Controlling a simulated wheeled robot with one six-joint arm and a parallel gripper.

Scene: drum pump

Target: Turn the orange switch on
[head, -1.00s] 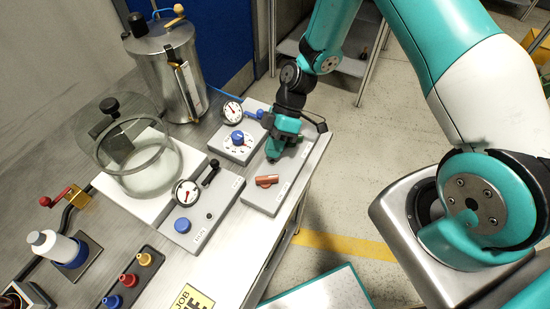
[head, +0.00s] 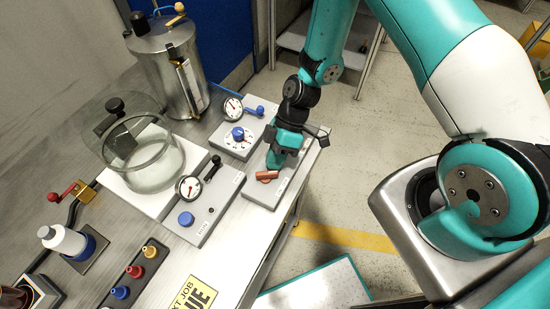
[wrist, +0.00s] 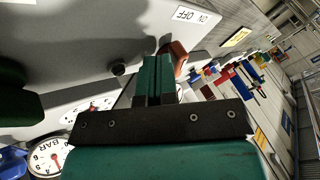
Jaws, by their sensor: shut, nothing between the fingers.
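The orange switch (head: 266,175) is a small lever on a grey panel (head: 258,194) near the table's right edge. My gripper (head: 274,166) is shut and empty, with its tip low at the switch's far side. In the wrist view the shut fingers (wrist: 154,80) point at the panel, and the orange switch (wrist: 179,57) shows just right of them, partly hidden behind them. An ON/OFF label (wrist: 196,16) is on the panel near the switch. I cannot tell whether the fingers touch the switch.
A panel with a blue knob (head: 238,133) and a gauge (head: 233,107) stands behind to the left. Another panel with a gauge (head: 188,188) and black lever stands left. A glass vessel (head: 150,160) and steel drum (head: 172,68) stand farther left.

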